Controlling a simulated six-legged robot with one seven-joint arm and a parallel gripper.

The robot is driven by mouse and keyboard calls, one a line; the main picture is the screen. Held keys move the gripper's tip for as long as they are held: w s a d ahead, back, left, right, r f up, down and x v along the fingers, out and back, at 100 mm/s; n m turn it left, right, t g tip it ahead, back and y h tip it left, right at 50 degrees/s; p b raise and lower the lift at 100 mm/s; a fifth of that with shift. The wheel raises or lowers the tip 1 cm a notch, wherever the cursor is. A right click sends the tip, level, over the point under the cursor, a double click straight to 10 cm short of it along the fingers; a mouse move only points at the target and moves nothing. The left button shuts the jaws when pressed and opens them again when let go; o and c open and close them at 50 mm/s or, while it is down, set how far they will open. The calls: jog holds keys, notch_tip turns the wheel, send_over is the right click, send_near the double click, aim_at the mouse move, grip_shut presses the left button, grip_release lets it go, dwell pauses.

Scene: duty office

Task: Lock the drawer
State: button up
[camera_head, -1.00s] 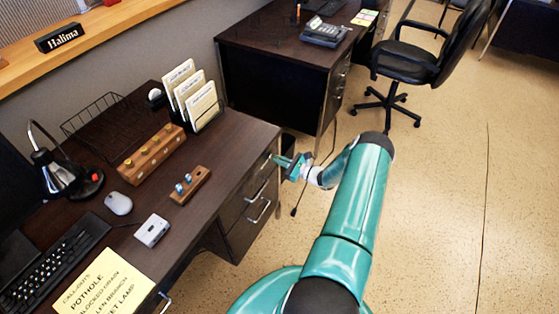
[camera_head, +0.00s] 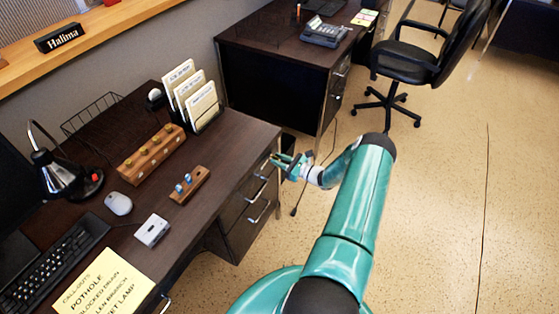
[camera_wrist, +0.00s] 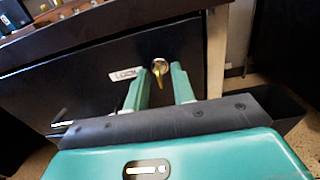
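The desk drawer front (camera_wrist: 75,85) is dark and looks closed in the wrist view. A brass key (camera_wrist: 159,72) sits in its lock near the upper right, with a small white label (camera_wrist: 124,74) to its left. My gripper (camera_wrist: 160,80) is open, with one green finger on each side of the key and visible gaps between. Whether the fingertips reach past the key is hard to tell. In the head view my gripper (camera_head: 284,159) is at the desk's right end, by the upper drawer; the key is too small to make out there.
The desk top (camera_head: 225,150) carries a wooden peg block (camera_head: 150,153), a card rack (camera_head: 205,110), a lamp (camera_head: 60,178) and a mouse (camera_head: 118,203). A lower drawer handle (camera_head: 259,212) sticks out. A second desk (camera_head: 270,35) and an office chair (camera_head: 420,65) stand behind; the floor at right is clear.

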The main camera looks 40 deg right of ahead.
jog(key=shift+s, duration=0.1)
jog(key=v, duration=1.3)
jog(key=shift+s, duration=0.3)
